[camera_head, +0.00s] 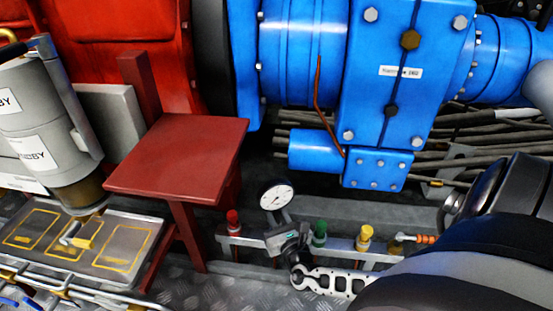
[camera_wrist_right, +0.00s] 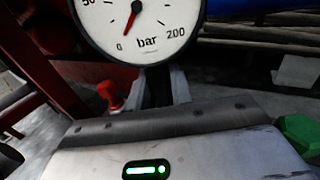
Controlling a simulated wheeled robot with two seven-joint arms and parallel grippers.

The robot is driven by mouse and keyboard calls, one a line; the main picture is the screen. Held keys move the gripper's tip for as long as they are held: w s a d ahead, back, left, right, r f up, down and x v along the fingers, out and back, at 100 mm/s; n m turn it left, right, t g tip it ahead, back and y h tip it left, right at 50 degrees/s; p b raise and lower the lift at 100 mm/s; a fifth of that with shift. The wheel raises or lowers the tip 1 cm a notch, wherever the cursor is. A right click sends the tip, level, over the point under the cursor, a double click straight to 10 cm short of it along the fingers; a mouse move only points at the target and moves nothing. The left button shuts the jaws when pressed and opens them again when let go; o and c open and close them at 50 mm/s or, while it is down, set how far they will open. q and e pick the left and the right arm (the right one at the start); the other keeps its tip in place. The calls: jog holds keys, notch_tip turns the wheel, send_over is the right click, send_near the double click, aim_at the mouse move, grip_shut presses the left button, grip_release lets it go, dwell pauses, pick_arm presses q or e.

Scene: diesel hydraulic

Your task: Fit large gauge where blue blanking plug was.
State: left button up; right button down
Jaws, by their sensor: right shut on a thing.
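The large gauge (camera_head: 276,194) has a round white dial with a dark rim. Its dial also shows in the right wrist view (camera_wrist_right: 140,30), marked "bar" with 0 and 200. My right gripper (camera_head: 284,234) is shut on the gauge's lower part and holds it dial up, near the grey rail (camera_head: 345,250). The rail carries a red plug (camera_head: 233,222), a green plug (camera_head: 320,233) and a yellow plug (camera_head: 365,238). The gauge is between the red and green plugs in the picture. My gripper hides the rail there, and I cannot tell whether the gauge's lower end touches it. No blue plug shows clearly.
A red stand (camera_head: 180,156) rises left of the rail. A tray with yellow outlines (camera_head: 125,232) holds a brass-coloured fitting (camera_head: 82,241) below a grey "STANDBY" cylinder (camera_head: 40,125). Blue machinery (camera_head: 400,110) and pipes lie behind. An orange-ended fitting (camera_head: 425,239) is at the right.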

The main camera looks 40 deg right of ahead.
jog(key=shift+f, duration=1.15)
jog(key=c, duration=1.2)
grip_release()
jog(key=shift+o, duration=0.2)
jog(key=shift+s, duration=0.15)
pick_arm(q)
jog(key=shift+w+a+f+n+y+p, duration=0.1)
jog(key=shift+w+f+n+y+p, duration=0.25)
jog(key=shift+f+n+y, duration=0.4)
jog(key=shift+w+f+n+y+p, duration=0.2)
jog(key=shift+f+n+y+p, duration=0.25)
jog(key=shift+n+y, duration=0.5)
jog(key=shift+w+a+f+n+y+p, duration=0.1)
jog(key=shift+w+f+n+y+p, duration=0.2)
jog(key=shift+f+n+y, duration=0.5)
pick_arm(e)
jog(key=v, duration=0.7)
jog(key=shift+a, duration=0.15)
